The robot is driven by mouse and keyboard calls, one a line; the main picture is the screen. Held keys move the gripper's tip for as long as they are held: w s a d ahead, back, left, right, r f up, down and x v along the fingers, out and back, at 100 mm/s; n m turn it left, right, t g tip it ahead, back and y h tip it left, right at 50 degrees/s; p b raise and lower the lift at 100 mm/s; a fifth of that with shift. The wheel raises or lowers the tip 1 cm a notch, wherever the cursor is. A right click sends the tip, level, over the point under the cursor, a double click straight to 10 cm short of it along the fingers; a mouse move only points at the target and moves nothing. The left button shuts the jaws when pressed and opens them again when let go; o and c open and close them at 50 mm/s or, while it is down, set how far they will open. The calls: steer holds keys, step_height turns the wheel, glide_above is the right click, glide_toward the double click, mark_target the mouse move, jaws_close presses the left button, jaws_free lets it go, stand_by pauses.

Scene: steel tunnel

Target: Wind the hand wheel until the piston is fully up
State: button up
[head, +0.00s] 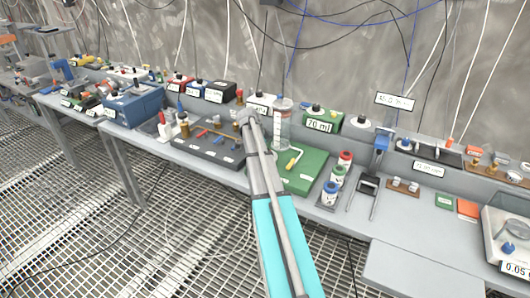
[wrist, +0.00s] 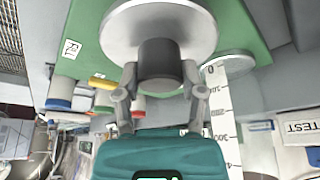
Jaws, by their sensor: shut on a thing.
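My gripper (wrist: 162,92) is shut on the dark knob (wrist: 160,62) of the hand wheel, one finger on each side. The hand wheel (wrist: 115,32) is a round silver disc over a green base (wrist: 82,62) in the wrist view. A clear cylinder with scale marks (wrist: 219,110) stands beside it. In the head view, the cylinder (head: 282,130) stands upright at the back of the green base (head: 308,172). My gripper (head: 246,118) is just left of the cylinder there, and my arm hides the wheel. The piston's height inside the cylinder cannot be told clearly.
A yellow-and-white handle (head: 293,161) lies on the green base. Red, green and blue-labelled jars (head: 330,192) stand right of it. A dark tray with tools (head: 208,148) is to the left. A sign reading 70 ml (head: 319,125) is behind. Cables hang on the wall.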

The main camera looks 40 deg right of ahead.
steer(key=o, duration=1.1)
steer(key=shift+s, duration=0.25)
steer(key=shift+c, duration=0.2)
steer(key=shift+o, duration=0.4)
steer(key=shift+w, duration=0.1)
steer(key=shift+w+r, duration=0.1)
steer(key=shift+r, duration=0.05)
